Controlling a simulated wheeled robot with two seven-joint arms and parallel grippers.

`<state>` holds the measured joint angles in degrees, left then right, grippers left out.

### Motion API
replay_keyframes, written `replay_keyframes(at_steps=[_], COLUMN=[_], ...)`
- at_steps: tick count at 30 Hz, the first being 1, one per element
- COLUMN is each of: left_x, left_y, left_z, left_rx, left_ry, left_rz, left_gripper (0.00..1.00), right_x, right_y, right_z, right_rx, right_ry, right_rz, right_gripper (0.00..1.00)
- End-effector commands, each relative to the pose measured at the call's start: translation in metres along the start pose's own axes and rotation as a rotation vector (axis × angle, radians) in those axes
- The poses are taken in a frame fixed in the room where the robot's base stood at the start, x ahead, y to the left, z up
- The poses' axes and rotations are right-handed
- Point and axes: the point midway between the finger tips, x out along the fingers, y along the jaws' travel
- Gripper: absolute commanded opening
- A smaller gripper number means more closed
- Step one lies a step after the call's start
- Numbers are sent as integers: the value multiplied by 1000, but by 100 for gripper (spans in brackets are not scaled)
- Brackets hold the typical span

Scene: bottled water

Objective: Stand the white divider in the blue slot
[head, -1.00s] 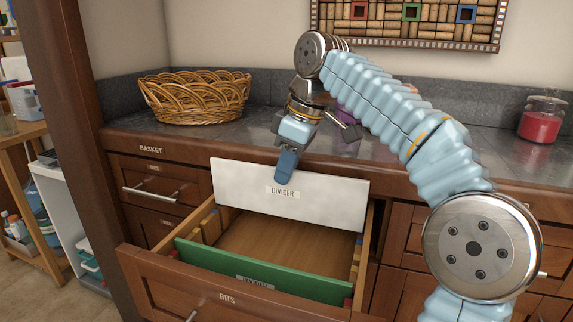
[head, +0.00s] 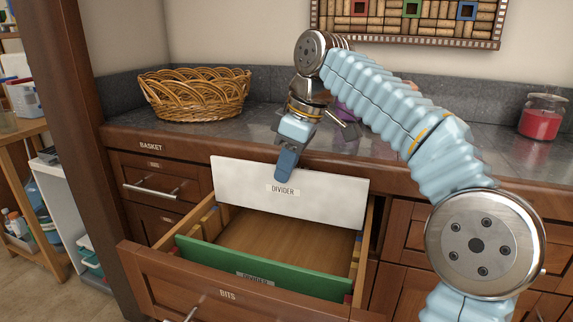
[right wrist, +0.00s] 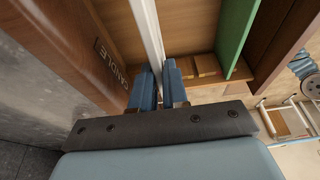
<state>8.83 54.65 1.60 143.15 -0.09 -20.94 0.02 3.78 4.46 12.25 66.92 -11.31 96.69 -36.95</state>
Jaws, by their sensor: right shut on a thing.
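The white divider (head: 335,200), labelled DIVIDER, stands upright across the back part of the open drawer (head: 190,279). Its upper part rises above the drawer sides. My right gripper (head: 286,168) is shut on its top edge, left of the middle. In the right wrist view the divider (right wrist: 148,32) runs between the two fingers (right wrist: 158,82). A blue mark (head: 359,239) shows on the right drawer side just below the divider's lower right corner. I cannot tell whether the lower edge sits in the blue slot. My left gripper is not in view.
The drawer floor (head: 290,247) between is bare. A wicker basket (head: 194,93) and a red candle jar (head: 541,118) stand on the counter.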

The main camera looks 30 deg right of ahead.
Motion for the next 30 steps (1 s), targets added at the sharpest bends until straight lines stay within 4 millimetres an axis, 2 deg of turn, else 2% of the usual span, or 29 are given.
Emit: replay_keyframes(at_steps=[30], left_x=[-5], left_y=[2], left_z=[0], left_rx=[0], left_ry=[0], left_rz=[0], left_gripper=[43], right_x=[-1], right_y=[0], right_z=[0], right_rx=[0], right_ry=[0], right_rz=[0], right_gripper=[0])
